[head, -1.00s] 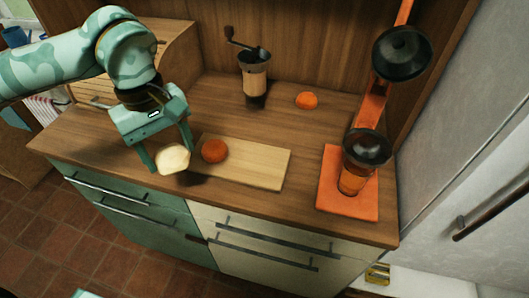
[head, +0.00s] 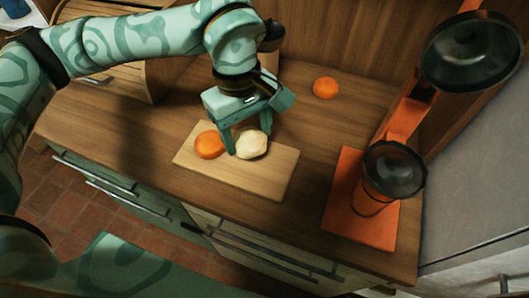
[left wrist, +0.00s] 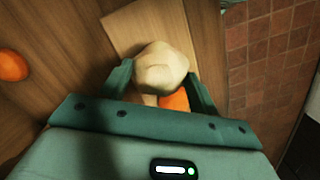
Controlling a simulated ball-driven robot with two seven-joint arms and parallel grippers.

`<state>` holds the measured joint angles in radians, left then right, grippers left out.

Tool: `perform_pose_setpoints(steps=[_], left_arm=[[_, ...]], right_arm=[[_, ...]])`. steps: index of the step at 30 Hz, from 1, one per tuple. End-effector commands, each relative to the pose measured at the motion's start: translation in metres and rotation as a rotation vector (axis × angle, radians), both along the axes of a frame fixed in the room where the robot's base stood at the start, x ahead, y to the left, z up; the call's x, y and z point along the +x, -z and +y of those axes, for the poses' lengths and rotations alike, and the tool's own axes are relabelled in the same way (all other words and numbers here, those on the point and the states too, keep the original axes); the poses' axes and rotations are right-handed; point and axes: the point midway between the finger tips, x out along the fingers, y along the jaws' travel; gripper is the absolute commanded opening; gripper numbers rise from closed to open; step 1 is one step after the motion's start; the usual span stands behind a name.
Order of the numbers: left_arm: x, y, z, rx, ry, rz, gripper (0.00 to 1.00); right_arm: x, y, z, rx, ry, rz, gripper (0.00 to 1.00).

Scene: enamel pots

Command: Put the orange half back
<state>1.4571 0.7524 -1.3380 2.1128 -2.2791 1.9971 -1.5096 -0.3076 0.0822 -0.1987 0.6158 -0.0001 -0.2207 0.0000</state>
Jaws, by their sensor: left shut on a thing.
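My left gripper (head: 248,147) is shut on a pale, lumpy, rounded thing (head: 251,145), which also shows between the fingers in the left wrist view (left wrist: 161,68). It is over the wooden cutting board (head: 264,183); I cannot tell if it touches the board. An orange half (head: 209,145) lies on the board just left of the gripper, round side up. In the left wrist view the orange half (left wrist: 176,101) is partly hidden behind the pale thing. Another orange piece (head: 326,88) lies on the counter at the back. My right gripper is not in view.
An orange juice press (head: 342,213) with a dark cup and raised lever stands at the right of the wooden counter (head: 120,113). A wooden box (head: 128,75) stands at the back left. The counter between board and press is clear.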

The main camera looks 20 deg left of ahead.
Motion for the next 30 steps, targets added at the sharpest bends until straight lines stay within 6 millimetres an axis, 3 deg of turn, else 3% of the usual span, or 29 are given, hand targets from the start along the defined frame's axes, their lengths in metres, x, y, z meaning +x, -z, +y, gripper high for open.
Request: perform_pose_setpoints(steps=[1, 10, 15, 26, 27, 29, 30], left_arm=[[0.001, 0.011, -0.007, -0.001, 0.002, 0.003, 0.34], [0.004, 0.039, -0.03, -0.003, 0.001, 0.002, 0.34], [0.003, 0.064, -0.028, 0.0, -0.001, 0.001, 0.34], [0.004, 0.066, -0.027, 0.0, 0.0, -0.003, 0.34], [0.004, 0.067, -0.027, 0.0, 0.0, -0.003, 0.64], [0.004, 0.066, -0.027, 0.0, 0.0, -0.003, 0.8], [0.004, 0.066, -0.027, 0.0, 0.0, -0.003, 0.83]], right_arm=[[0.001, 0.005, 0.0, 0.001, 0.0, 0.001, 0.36], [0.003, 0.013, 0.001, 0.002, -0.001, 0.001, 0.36], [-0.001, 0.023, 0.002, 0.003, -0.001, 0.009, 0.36], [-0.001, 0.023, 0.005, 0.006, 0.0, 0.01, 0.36], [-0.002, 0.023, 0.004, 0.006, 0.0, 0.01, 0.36], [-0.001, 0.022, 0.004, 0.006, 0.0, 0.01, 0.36], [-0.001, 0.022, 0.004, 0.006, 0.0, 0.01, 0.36]])
